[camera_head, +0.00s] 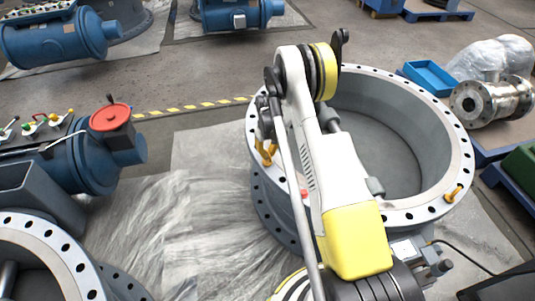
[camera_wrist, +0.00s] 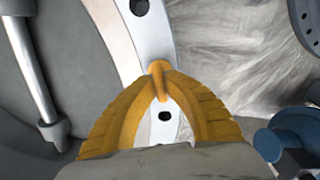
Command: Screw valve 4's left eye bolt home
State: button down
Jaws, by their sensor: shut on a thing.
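The large grey valve (camera_head: 455,135) lies flat with its drilled flange facing up. My gripper (camera_head: 267,155) is at the left side of that flange, partly behind my arm. In the wrist view my gripper (camera_wrist: 160,92) has its two yellow fingers closed together at the tips on an orange-yellow eye bolt (camera_wrist: 158,67). The bolt's top shows at the fingertips, over the pale flange ring (camera_wrist: 128,50). Its lower end and thread are hidden, so I cannot tell how deep it sits. A second eye bolt (camera_head: 453,194) stands on the flange's right side.
A blue actuator with a red cap (camera_head: 110,117) stands left of the valve. Another flanged valve (camera_head: 45,245) is at the lower left. A blue bin (camera_head: 430,77) and a metal pipe fitting (camera_head: 490,102) lie to the right. Plastic sheeting (camera_head: 205,215) covers the floor between.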

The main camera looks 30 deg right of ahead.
jog(key=m, duration=0.8)
jog(key=shift+m, duration=0.4)
jog(key=m, duration=0.4)
jog(key=shift+a+m, duration=0.1)
jog(key=shift+m, duration=0.2)
jog(key=m, duration=0.9)
jog(key=shift+w, duration=0.1)
jog(key=m, duration=0.4)
jog(key=shift+m, duration=0.3)
jog(key=m, duration=0.8)
jog(key=shift+m, duration=0.4)
